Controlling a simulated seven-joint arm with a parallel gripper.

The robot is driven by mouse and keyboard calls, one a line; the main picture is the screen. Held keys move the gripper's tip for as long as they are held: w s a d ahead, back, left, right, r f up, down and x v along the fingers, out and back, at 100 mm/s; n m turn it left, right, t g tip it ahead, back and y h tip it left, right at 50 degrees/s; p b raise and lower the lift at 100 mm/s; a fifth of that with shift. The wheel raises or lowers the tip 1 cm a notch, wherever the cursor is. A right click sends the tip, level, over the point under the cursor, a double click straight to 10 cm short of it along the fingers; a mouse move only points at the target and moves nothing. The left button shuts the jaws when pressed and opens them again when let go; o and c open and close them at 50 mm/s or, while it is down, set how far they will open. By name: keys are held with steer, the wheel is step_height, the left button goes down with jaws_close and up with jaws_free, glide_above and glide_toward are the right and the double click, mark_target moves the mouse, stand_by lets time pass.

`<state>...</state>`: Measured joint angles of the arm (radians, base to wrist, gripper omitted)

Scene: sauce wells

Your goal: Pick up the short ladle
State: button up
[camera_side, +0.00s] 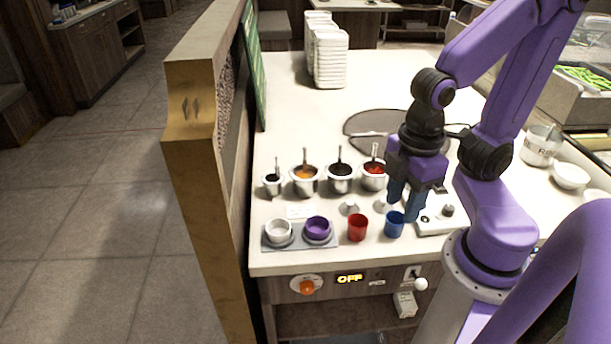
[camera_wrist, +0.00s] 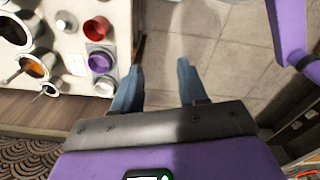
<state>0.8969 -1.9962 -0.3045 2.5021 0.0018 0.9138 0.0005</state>
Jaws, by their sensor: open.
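Four metal pots stand in a row on the counter, each with an upright ladle handle: a small dark-sauce pot (camera_side: 273,187), an orange-sauce pot (camera_side: 304,186), a black-sauce pot (camera_side: 340,184) and a red-sauce pot (camera_side: 373,184). The ladle in the small pot (camera_side: 277,163) looks the shortest, but its bowl is hidden. The small pot (camera_wrist: 49,90) and orange pot (camera_wrist: 37,66) also show at the left in the wrist view. My gripper (camera_side: 404,205) is open and empty, right of the pots and above the counter near the blue cup. Its blue fingers (camera_wrist: 160,88) are spread over the floor in the wrist view.
In front of the pots are a white cup (camera_side: 279,231) and purple cup (camera_side: 318,228) on a grey tray, a red cup (camera_side: 357,228) and a blue cup (camera_side: 394,225). A wooden partition (camera_side: 195,150) borders the left. Stacked white containers (camera_side: 328,60) stand behind.

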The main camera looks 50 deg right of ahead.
steer(key=shift+o, duration=0.2)
stand_by(0.4)
steer(key=w+a+r, duration=0.2)
steer(key=w, duration=0.7)
steer(key=r, duration=0.2)
glide_above(304, 147)
steer(key=shift+d+f, duration=0.1)
steer(key=shift+f, duration=8.75)
jaws_close()
